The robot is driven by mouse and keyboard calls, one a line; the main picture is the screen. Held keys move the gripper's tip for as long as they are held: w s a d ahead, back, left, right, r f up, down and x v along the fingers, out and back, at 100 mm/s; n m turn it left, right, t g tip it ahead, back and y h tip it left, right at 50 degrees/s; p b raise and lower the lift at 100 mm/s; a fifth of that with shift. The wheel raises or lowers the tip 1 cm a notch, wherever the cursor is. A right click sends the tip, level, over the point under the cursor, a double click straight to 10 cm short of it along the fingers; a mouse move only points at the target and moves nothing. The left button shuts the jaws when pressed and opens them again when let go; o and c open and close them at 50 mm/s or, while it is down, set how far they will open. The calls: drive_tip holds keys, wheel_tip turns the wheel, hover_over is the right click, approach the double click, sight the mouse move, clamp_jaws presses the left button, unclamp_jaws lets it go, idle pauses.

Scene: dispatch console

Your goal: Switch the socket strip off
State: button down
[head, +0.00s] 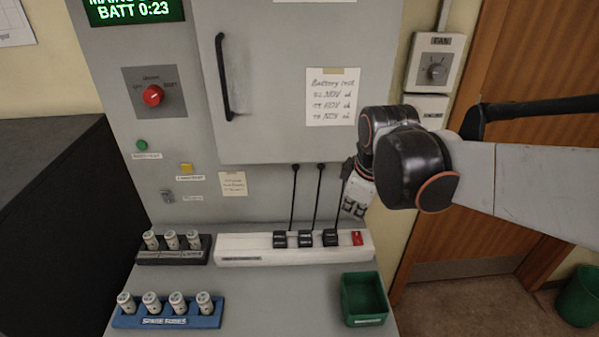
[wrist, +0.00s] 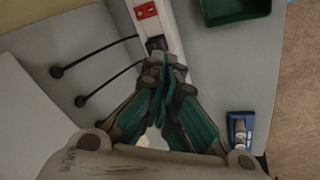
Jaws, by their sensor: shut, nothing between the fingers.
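The white socket strip (head: 255,249) lies along the back of the console shelf, with black plugs (head: 305,239) in it. Its red rocker switch (head: 357,238) sits at the strip's right end. The red switch also shows in the wrist view (wrist: 146,11), near the top. I cannot tell its on or off position. My gripper (head: 352,212) hangs above the right end of the strip, near the rightmost plug. In the wrist view my gripper (wrist: 165,65) is shut and empty, its fingertips over the strip beside a black plug (wrist: 156,43), covering part of the strip.
A green bin (head: 364,300) stands in front of the strip's right end. A blue spare-fuse rack (head: 168,317) and a black fuse rack (head: 174,250) are to the left. Black cords (head: 317,200) rise from the plugs to the panel. The shelf's middle is clear.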

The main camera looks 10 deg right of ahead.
sight(357, 238)
drive_tip(key=w+d+f+n+g+p, duration=0.2)
drive_tip(key=w+d+n+p, duration=0.1)
drive_tip(key=w+n, duration=0.3)
drive_tip(key=shift+w+d+f, duration=0.25)
drive_tip(key=shift+w+d, duration=0.05)
drive_tip(key=shift+d, duration=0.45)
drive_tip(key=f+b, duration=0.1)
drive_tip(key=f, duration=0.3)
drive_tip(key=w+f+b, duration=0.1)
drive_tip(key=f, duration=0.4)
drive_tip(key=f+b, duration=0.1)
drive_tip(key=f, duration=0.4)
drive_tip(key=shift+w+d, duration=0.15)
drive_tip(key=shift+w, duration=0.15)
